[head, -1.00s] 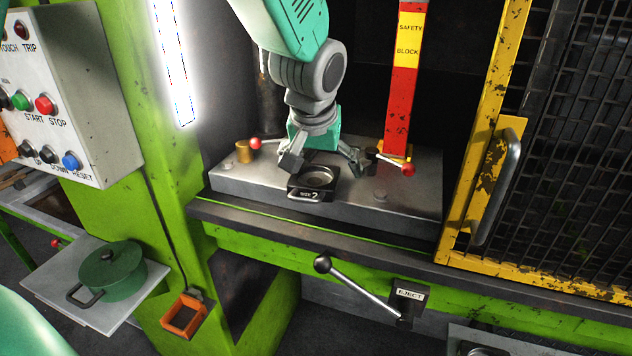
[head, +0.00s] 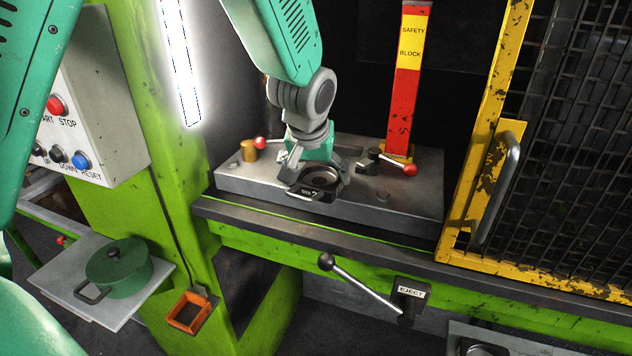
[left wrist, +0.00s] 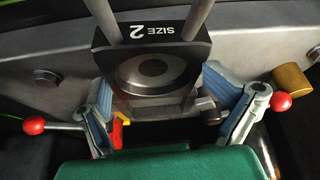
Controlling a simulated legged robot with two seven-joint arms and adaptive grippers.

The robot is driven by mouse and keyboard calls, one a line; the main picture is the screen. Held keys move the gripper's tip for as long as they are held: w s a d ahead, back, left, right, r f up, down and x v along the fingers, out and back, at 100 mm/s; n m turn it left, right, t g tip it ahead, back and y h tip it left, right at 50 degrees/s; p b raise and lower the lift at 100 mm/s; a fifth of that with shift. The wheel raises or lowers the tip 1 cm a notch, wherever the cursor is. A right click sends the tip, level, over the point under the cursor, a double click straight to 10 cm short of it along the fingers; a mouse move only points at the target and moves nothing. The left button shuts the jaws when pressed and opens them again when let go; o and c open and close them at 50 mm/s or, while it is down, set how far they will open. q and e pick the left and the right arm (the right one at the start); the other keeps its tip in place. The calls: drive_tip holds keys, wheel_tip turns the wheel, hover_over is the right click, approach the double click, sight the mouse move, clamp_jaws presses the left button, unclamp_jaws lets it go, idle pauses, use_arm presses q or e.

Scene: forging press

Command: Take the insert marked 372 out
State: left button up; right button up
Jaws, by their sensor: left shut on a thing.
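The insert (head: 320,178) is a dark square block with a round hollow and a front bar handle. It sits low over the grey press bed (head: 400,205), and is turned a little; I cannot tell whether it touches the bed. Its label reads SIZE 2 in the left wrist view (left wrist: 160,32); I see no 372. My left gripper (head: 314,172) reaches down behind it and is shut on it, one finger to each side. The fingers also show in the left wrist view (left wrist: 172,108). My right gripper is not in view.
Red-ball levers stand left (head: 260,143) and right (head: 410,170) of the insert. A red and yellow safety block (head: 404,85) stands behind. An eject lever (head: 360,285) is below the front edge. A yellow mesh guard (head: 498,150) is at right. A green pot (head: 118,262) sits on a side shelf.

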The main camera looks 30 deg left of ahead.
sight(316, 181)
use_arm(q)
drive_tip(key=shift+s+d+f, duration=0.2)
drive_tip(key=shift+s+f, duration=0.15)
drive_tip(key=shift+f, duration=0.2)
drive_tip(key=shift+w+r, duration=0.1)
drive_tip(key=shift+r, duration=0.15)
drive_tip(key=shift+c, duration=0.2)
drive_tip(key=shift+w+d+r, duration=0.1)
drive_tip(key=shift+w+r, duration=0.1)
drive_tip(key=shift+r, duration=0.35)
drive_tip(key=shift+w+d+r, duration=0.1)
drive_tip(key=shift+w+r, duration=0.05)
drive_tip(key=shift+r, duration=0.35)
clamp_jaws()
wheel_tip(316, 181, up, 7)
drive_tip(key=b, duration=0.1)
drive_tip(key=shift+a, duration=0.45)
drive_tip(key=o, duration=1.1)
unclamp_jaws()
drive_tip(key=shift+d+r, duration=0.2)
drive_tip(key=shift+d, duration=0.3)
drive_tip(key=shift+w+a, duration=0.1)
drive_tip(key=shift+a, duration=0.05)
